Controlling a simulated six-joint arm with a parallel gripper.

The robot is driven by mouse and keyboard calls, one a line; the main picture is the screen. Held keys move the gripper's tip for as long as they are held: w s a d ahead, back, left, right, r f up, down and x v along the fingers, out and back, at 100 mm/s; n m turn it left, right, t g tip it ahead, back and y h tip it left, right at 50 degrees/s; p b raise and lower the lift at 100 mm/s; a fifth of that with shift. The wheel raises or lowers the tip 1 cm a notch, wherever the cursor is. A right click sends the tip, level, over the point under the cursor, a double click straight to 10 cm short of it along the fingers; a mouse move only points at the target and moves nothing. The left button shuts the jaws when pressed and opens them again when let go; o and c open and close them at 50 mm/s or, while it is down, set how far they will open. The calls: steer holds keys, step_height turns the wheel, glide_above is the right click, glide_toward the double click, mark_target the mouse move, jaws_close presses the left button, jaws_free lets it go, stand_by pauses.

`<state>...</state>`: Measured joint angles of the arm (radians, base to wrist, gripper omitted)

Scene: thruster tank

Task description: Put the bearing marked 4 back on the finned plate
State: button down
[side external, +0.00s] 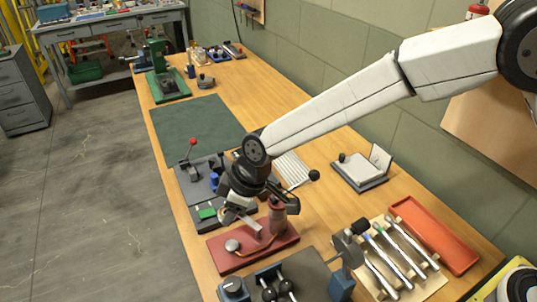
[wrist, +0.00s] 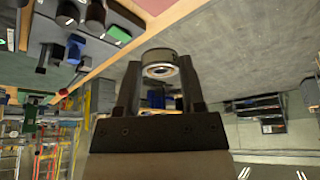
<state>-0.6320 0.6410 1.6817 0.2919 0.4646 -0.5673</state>
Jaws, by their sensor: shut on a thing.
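My gripper (side external: 236,212) hangs above the dark red base near the front left of the bench. In the wrist view my gripper (wrist: 160,72) is shut on a round metal bearing (wrist: 160,56), with a finger on each side. The bearing shows a silver ring around a darker centre; no number is readable on it. In the side view I cannot clearly make the bearing out among the fingers. A light, ridged plate, apparently the finned plate (side external: 292,169), lies behind my wrist, partly hidden by the arm. The gripper is apart from it.
The dark red base (side external: 222,262) carries an upright cylinder and a round silver disc. A dark fixture with a red-knobbed lever (side external: 192,143) stands left of my wrist. Several tools lie on a rack (side external: 432,282) beside an orange tray (side external: 432,236).

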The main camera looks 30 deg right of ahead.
step_height(320, 180, up, 7)
steer(key=shift+f, duration=0.1)
steer(key=w+d+m+t+h, duration=0.25)
steer(key=d+m, duration=0.65)
steer(key=d, duration=1.8)
steer(key=f, duration=0.5)
steer(key=shift+d+f, duration=0.15)
steer(key=shift+d, duration=0.1)
steer(key=shift+w, duration=0.15)
steer(key=w+f, duration=0.2)
steer(key=w, duration=0.2)
steer(key=w+a+f, duration=0.1)
steer(key=w+f, duration=0.2)
steer(key=w, duration=0.1)
steer(key=w+f, duration=0.3)
steer(key=w, duration=0.1)
steer(key=shift+a, duration=0.25)
steer(key=shift+w+f, duration=0.6)
steer(key=shift+f, duration=0.05)
